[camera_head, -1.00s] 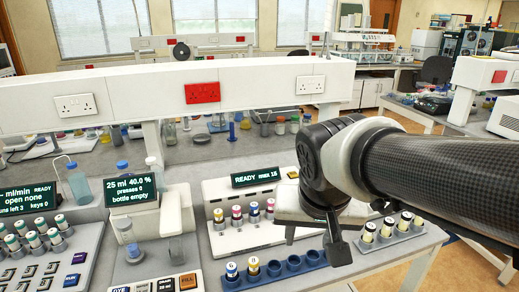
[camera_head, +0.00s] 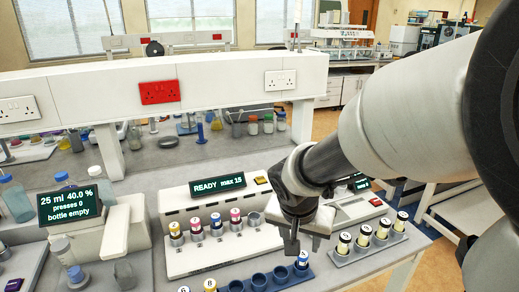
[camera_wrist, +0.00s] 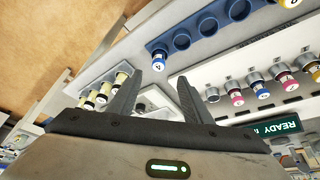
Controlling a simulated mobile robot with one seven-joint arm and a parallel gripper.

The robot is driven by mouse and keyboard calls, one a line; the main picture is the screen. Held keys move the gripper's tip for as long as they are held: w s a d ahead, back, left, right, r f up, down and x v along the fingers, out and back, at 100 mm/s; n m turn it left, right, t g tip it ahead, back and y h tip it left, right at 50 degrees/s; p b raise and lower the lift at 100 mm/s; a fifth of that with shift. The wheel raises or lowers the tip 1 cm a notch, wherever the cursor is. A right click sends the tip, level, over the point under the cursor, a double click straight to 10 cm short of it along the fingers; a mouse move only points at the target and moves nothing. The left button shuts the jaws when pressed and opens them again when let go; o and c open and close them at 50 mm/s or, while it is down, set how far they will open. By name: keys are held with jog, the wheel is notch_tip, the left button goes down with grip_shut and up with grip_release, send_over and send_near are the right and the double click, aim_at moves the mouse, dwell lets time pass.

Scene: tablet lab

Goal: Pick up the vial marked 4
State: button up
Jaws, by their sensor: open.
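A vial with a blue cap (camera_head: 302,259) stands upright in the right end slot of the blue rack (camera_head: 270,287). It also shows in the wrist view (camera_wrist: 160,65), where its small cap mark looks like a 4. My gripper (camera_head: 291,244) is above and close to this vial in the head view, pointing down. In the wrist view my gripper (camera_wrist: 158,80) has its fingers spread and empty, with the vial just beyond and between the fingertips. The exact height gap is hard to tell.
Empty slots (camera_head: 259,279) lie beside the vial. A grey rack (camera_head: 384,243) with several black-and-white-capped vials stands to the right. A white instrument (camera_head: 204,259) with several colour-capped vials stands behind. A vial marked 8 (camera_head: 210,285) sits further left in the blue rack.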

aim_at(303, 254)
jog(key=x, duration=1.1)
jog(key=shift+w+d+f+b, duration=0.15)
jog(key=shift+w+d+b, duration=0.1)
jog(key=shift+b, duration=0.15)
